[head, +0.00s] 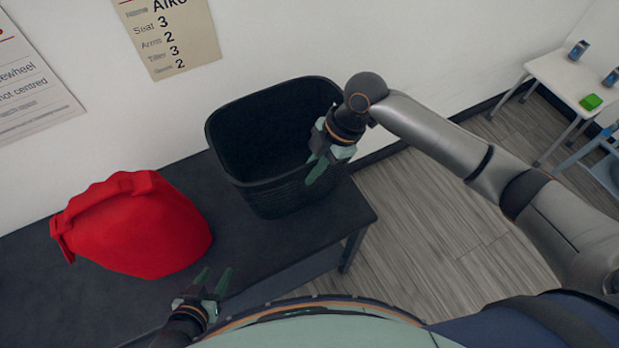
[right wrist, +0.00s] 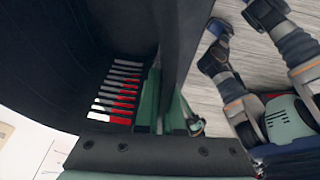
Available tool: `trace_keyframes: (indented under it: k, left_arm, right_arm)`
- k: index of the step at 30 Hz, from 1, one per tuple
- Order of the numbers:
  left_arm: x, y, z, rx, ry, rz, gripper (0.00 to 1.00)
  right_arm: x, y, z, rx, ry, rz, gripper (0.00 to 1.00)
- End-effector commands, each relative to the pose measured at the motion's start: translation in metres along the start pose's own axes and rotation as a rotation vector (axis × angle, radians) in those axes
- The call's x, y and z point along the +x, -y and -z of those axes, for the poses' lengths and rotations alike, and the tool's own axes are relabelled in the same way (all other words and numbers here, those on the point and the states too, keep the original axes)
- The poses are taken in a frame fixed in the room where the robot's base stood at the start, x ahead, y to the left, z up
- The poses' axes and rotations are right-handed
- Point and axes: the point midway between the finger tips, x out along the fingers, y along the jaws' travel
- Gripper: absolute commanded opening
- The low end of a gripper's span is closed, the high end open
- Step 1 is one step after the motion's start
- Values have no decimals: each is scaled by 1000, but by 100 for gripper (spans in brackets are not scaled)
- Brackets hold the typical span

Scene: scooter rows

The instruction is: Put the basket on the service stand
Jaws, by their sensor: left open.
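The black basket (head: 262,190) stands upright on the dark table, near its right end. Its slotted inner wall shows in the right wrist view (right wrist: 75,50). My right gripper (head: 318,165) is at the basket's right rim. In the right wrist view its green fingers (right wrist: 165,105) lie on either side of the basket's wall, close against it, and look shut on it. My left gripper (head: 215,278) is open and empty at the table's front edge, in front of the red bag. I cannot tell which surface is the service stand.
A red bag (head: 140,228) sits on the dark table (head: 335,212), left of the basket. A white table (head: 562,78) with blue items (head: 578,50) and a green block (head: 591,102) stands at the far right. Wood floor (head: 430,200) between them is clear. Notices hang on the wall.

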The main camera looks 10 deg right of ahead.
Motion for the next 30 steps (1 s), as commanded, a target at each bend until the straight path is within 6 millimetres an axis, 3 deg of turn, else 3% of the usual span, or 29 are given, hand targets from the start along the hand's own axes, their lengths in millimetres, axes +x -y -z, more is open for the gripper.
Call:
trace_keyframes:
  k: [10, 20, 27, 30]
  left_arm:
    - [2, 0, -2, 0, 0, 0, 50]
    - [2, 0, -2, 0, 0, 0, 50]
    - [2, 0, -2, 0, 0, 0, 50]
    - [2, 0, -2, 0, 0, 0, 50]
  right_arm:
    - [33, 3, -12, -3, -3, -5, 0]
    - [35, 3, -14, -4, -3, -7, 0]
    - [37, 5, -15, -1, 0, -1, 30]
    - [37, 5, -15, -1, 0, -1, 35]
